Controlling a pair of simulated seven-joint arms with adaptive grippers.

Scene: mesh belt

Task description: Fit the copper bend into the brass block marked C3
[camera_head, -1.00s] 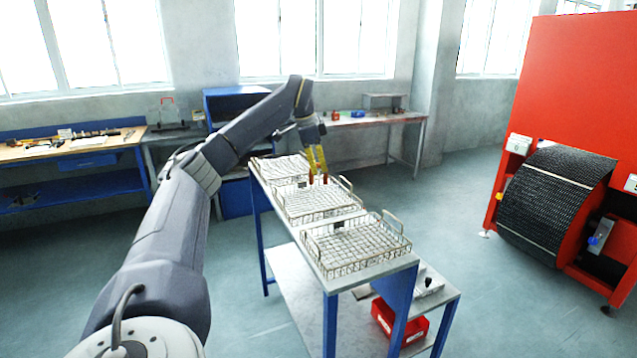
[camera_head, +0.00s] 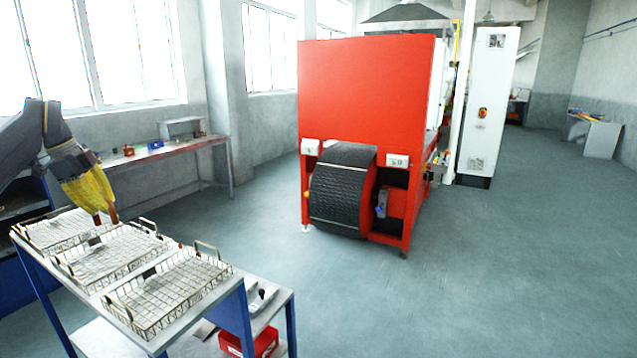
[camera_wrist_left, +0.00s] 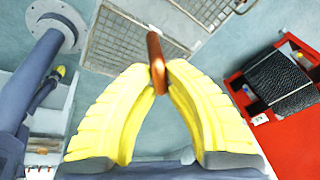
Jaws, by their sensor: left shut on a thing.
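My left gripper (camera_head: 104,208) has yellow fingers and hangs over the wire baskets on the cart. It is shut on the copper bend (camera_wrist_left: 155,62), which sticks out past the fingertips in the left wrist view. In the head view the bend's reddish ends (camera_head: 114,213) show at the fingertips, above the middle basket (camera_head: 118,262). I cannot make out a brass block marked C3 in either view. My right gripper is not in view.
The cart also carries a far basket (camera_head: 40,234) and a near basket (camera_head: 150,318). A red bin (camera_head: 262,343) sits on its lower shelf. A red machine (camera_head: 365,95) with a black mesh belt (camera_head: 340,195) stands at centre. The floor between is clear.

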